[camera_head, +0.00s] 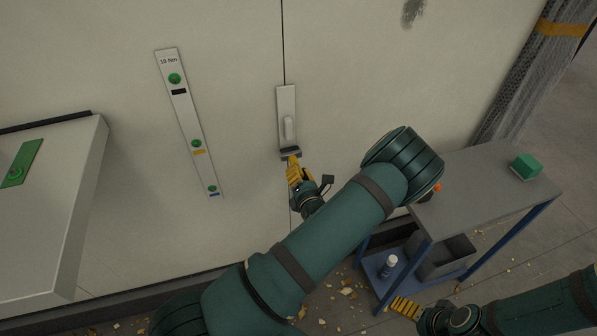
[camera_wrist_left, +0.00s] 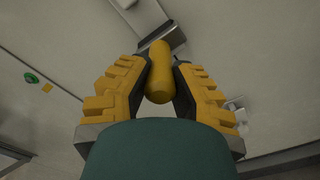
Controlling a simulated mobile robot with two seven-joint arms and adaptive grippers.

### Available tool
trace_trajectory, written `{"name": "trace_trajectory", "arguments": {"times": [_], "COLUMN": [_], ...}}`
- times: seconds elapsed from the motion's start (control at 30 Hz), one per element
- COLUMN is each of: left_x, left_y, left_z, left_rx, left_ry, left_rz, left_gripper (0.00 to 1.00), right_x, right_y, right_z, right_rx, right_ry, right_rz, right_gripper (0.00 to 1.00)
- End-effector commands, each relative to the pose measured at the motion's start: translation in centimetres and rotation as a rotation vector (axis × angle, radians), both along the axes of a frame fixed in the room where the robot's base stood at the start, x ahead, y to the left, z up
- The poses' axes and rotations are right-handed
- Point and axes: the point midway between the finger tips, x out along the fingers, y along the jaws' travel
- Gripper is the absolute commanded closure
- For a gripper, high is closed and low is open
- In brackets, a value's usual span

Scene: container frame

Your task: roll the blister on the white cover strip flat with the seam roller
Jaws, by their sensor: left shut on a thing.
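The white cover strip (camera_head: 286,98) is upright on the pale wall panel, over a dark vertical seam. A raised oblong blister (camera_head: 288,128) shows on its lower half. My left gripper (camera_head: 294,168) is just below the strip, shut on the yellow handle of the seam roller (camera_wrist_left: 159,75). The roller's dark head (camera_head: 290,153) is at the strip's lower end, below the blister; I cannot tell whether it touches. The left wrist view shows part of the strip (camera_wrist_left: 137,14) beyond the handle. My right gripper (camera_head: 405,308) is low at the right, away from the strip; its fingertips are unclear.
A label strip with green knobs (camera_head: 187,118) is on the wall to the left. A pale box (camera_head: 65,215) juts out at the far left. A grey-topped cart (camera_head: 475,185) with a green block (camera_head: 525,166) stands at the right. Debris litters the floor.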

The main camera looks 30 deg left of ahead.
Motion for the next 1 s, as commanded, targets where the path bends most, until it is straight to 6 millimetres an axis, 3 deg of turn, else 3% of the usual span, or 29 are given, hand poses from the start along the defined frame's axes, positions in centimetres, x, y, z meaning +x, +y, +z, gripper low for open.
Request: {"name": "trace_trajectory", "arguments": {"times": [0.6,1.0], "left_x": [-0.1,-0.1], "left_y": [0.0,-0.1], "left_z": [-2.9,-1.3], "left_rx": [0.000,0.001], "left_ry": [0.000,-0.001], "left_rz": [0.001,0.001], "left_gripper": [1.00,1.00], "right_x": [0.0,0.0], "right_y": [0.0,0.0], "right_z": [-1.4,0.2], "right_rx": [0.000,0.000], "right_ry": [0.000,0.000], "right_rz": [0.000,0.000], "right_gripper": [0.00,0.00]}}
